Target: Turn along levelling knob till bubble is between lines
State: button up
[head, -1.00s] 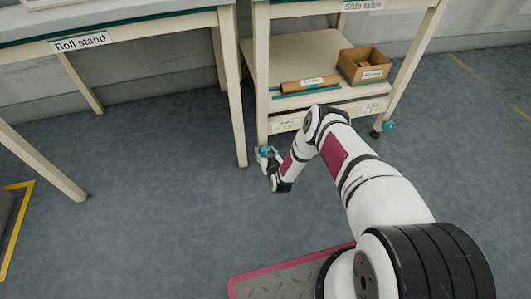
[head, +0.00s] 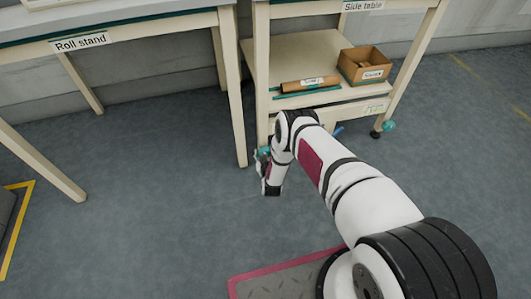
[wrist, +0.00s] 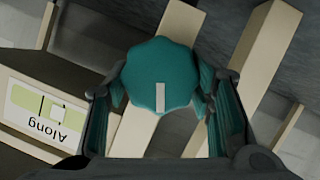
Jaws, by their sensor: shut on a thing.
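The teal lobed levelling knob (wrist: 161,75) with a white mark fills the middle of the wrist view. My gripper (wrist: 163,98) is shut on it, with a finger on each side. In the head view, my gripper (head: 263,162) is low at the side table's front left leg, and a bit of the teal knob (head: 264,151) shows there. The vial marked "Along" (wrist: 38,106) appears upside down at the left of the wrist view. It is green with dark lines; a pale patch, perhaps the bubble, lies right of its middle, but its exact place against the lines is unclear.
The side table (head: 300,48) carries a brown roll (head: 309,84) and an open cardboard box (head: 365,65) on its lower shelf. A second teal knob (head: 389,126) is at its right leg. The roll stand (head: 130,30) is at left. Floor between is clear.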

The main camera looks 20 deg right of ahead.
jog(key=shift+a+n+h, duration=0.1)
jog(key=shift+n+h, duration=0.2)
jog(key=shift+n, duration=0.2)
jog(key=o, duration=1.2)
jog(key=shift+c, duration=0.2)
jog(key=v, duration=1.2)
jog(key=shift+f, duration=0.2)
